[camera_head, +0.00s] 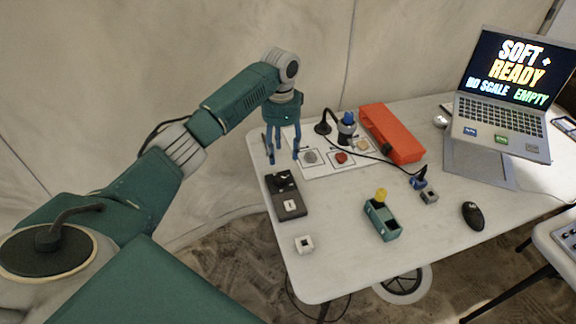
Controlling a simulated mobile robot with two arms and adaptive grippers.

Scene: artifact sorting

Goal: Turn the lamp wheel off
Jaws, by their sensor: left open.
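My left gripper (282,157) points down over the far left corner of the white table (340,265). Its two blue fingers are apart with nothing between them. A small dark lamp-like device (323,127) with a curved neck stands just right of the gripper, beside a blue-and-black piece (347,122). I cannot make out a wheel on it for certain. A dark box (287,196) with a black top part lies just below the gripper, apart from it. My right gripper is not in view.
A white sheet (318,172) holds several stones, including a red one (342,158). A black cable crosses the table.

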